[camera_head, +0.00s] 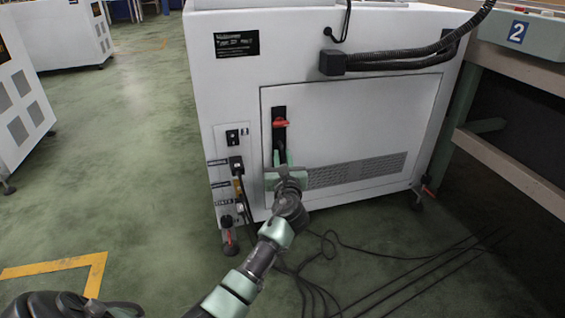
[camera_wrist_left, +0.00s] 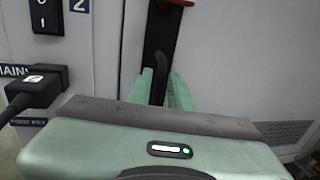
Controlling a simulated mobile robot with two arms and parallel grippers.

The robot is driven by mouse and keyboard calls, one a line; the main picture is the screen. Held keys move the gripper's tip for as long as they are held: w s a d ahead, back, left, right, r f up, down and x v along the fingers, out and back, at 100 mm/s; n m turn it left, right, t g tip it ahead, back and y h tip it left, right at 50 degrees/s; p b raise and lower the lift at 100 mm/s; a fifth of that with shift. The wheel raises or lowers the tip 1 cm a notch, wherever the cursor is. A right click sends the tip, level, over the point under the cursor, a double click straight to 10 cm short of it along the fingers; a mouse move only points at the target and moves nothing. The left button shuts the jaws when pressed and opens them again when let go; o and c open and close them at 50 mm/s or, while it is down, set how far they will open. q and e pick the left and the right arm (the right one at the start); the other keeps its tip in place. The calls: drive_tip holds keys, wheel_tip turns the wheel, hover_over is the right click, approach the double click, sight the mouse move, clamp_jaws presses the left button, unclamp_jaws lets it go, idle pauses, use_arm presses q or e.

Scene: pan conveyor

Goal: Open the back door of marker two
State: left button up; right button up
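The white cabinet (camera_head: 225,85) has a back door (camera_head: 365,115) with a vent grille low down. A black latch plate with a red piece (camera_head: 281,123) is on the door's left side; the red piece also shows at the top of the left wrist view (camera_wrist_left: 178,2). My left gripper (camera_head: 282,160) is at the lower part of the plate. In the left wrist view its green fingers (camera_wrist_left: 161,92) stand on both sides of a black handle (camera_wrist_left: 160,78). Whether they press on it is unclear. My right gripper is out of view.
Switches and a plugged-in cable (camera_wrist_left: 35,93) are just left of the door. A marker "2" (camera_head: 517,32) is on a green unit at the upper right, above a beige frame (camera_head: 510,180). Black cables (camera_head: 350,262) lie on the floor. Floor at left is open.

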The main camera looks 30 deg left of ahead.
use_arm(q)
drive_tip(key=shift+x, duration=0.85)
clamp_jaws()
idle(0.8)
